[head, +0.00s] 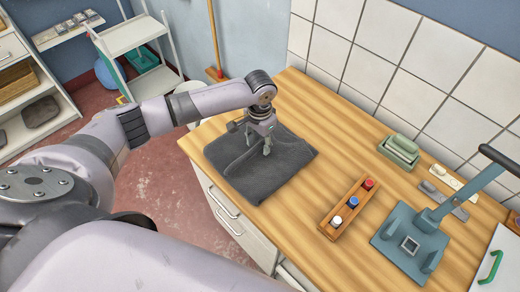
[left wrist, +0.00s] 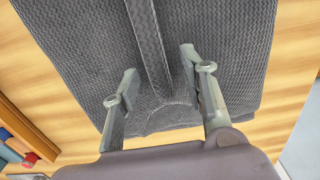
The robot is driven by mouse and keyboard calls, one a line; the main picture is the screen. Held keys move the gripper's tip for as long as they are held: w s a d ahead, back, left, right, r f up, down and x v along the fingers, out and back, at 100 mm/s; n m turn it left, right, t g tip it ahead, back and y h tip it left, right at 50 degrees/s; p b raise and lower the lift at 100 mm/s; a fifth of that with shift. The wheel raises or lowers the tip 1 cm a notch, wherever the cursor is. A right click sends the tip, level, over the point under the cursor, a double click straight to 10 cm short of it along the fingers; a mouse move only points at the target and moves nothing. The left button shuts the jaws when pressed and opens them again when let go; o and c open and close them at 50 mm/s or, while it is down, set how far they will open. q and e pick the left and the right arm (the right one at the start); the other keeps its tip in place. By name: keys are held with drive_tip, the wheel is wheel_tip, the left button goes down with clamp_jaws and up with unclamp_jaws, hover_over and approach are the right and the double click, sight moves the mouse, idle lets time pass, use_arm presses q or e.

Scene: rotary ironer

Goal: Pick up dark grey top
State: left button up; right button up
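The dark grey top (head: 240,180) lies folded on the left part of the wooden worktop. My left gripper (head: 259,146) points down over its upper part, with its fingertips at or just above the cloth. In the left wrist view the top (left wrist: 215,30) fills much of the picture, and a raised fold (left wrist: 148,45) runs between the two spread fingers. The left gripper (left wrist: 158,72) is open, with gaps between the fold and each finger. I cannot tell if the tips touch the cloth. My right gripper is not in view.
A wooden holder (head: 340,221) with red, blue and white-topped items stands right of the top. Further right are green stacked containers (head: 399,149) and a blue-grey press-like device (head: 411,245). A tiled wall borders the worktop behind. Bare wood lies between top and holder.

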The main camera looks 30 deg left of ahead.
use_arm(q)
drive_tip(key=shift+c, duration=0.6)
clamp_jaws()
drive_tip(key=shift+r, duration=0.1)
